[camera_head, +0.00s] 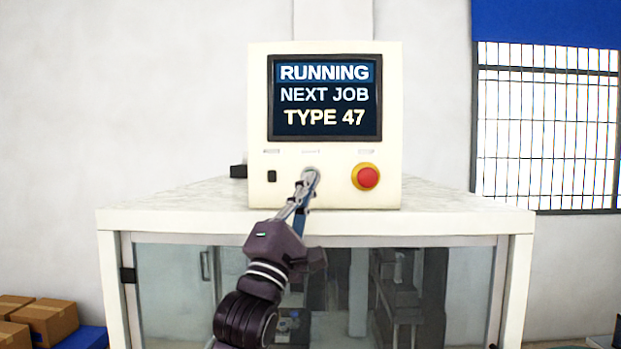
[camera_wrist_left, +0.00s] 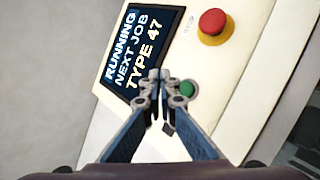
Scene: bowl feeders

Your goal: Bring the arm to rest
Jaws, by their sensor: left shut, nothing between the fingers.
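My left gripper (camera_head: 308,178) is shut and empty, raised in front of the control panel (camera_head: 258,120). It also shows in the left wrist view (camera_wrist_left: 159,75), with its fingertips together. In that view a green button (camera_wrist_left: 187,88) is just right of the fingertips; in the head view the gripper covers it. I cannot tell whether the fingertips touch the panel. The panel's screen (camera_head: 324,98) reads "RUNNING", "NEXT JOB", "TYPE 47". My right gripper is not in view.
A red stop button (camera_head: 366,177) is right of the gripper on the panel. A small black switch (camera_head: 272,176) is to its left. The panel stands on a white cabinet (camera_head: 450,222) with glass doors. Cardboard boxes (camera_head: 46,320) are at the lower left.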

